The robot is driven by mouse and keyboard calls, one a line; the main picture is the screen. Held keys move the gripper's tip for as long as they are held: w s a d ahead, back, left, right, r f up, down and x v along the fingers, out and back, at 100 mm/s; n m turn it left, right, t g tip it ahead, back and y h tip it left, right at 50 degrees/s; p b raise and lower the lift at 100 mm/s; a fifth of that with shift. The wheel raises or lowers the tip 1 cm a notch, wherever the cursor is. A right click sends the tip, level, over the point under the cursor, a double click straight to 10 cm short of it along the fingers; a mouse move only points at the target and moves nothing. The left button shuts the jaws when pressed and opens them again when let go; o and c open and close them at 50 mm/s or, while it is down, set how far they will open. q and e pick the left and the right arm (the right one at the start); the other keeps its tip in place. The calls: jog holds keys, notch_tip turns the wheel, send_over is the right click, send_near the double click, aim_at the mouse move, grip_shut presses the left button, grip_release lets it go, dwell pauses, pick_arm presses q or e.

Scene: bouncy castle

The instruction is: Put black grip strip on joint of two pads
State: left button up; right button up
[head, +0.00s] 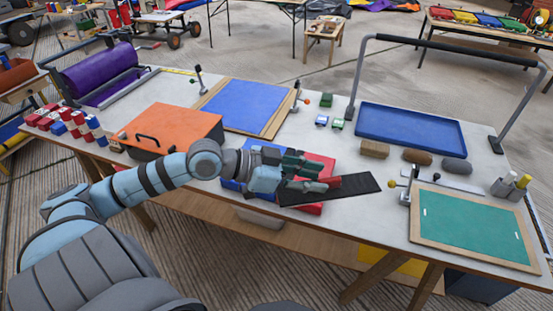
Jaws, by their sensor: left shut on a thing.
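The black grip strip (355,186) is a long flat dark piece. My left gripper (318,181) is shut on its left part. The strip lies across the front of the red pad (318,161), and its right end reaches past that pad. I cannot tell whether it touches the pad. The blue pad (258,147) is on the left, side by side with the red one. My gripper and wrist cover most of the joint between the pads. My right gripper is not in view.
An orange box (168,129) with a black handle stands left of the pads. A blue tray (410,130), several brushes or blocks (417,157) and a green board (472,226) are to the right. A blue board (243,106) lies behind. Some bare tabletop (345,225) shows in front.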

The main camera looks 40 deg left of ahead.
pick_arm(q)
jog(key=w+a+n+t+y+b, duration=0.1)
jog(key=w+a+n+y, duration=0.55)
jog(key=a, duration=0.25)
jog(key=w+a+n+t+y+b, duration=0.1)
jog(key=w+a+n+t+y, duration=0.1)
jog(key=w+a+n+y, duration=0.65)
jog(key=f+m+b, duration=0.1)
jog(key=f, duration=0.5)
jog(key=s+a+f+m+h+b, duration=0.1)
jog(key=f+b, duration=0.1)
jog(key=f, duration=0.5)
jog(key=f+m+b, duration=0.1)
jog(key=f+b, duration=0.1)
jog(key=f, duration=0.5)
jog(key=shift+s+a+f, duration=0.15)
jog(key=shift+s+a, duration=0.05)
jog(key=shift+h, duration=0.3)
jog(key=o, duration=1.1)
jog(key=shift+o, duration=0.2)
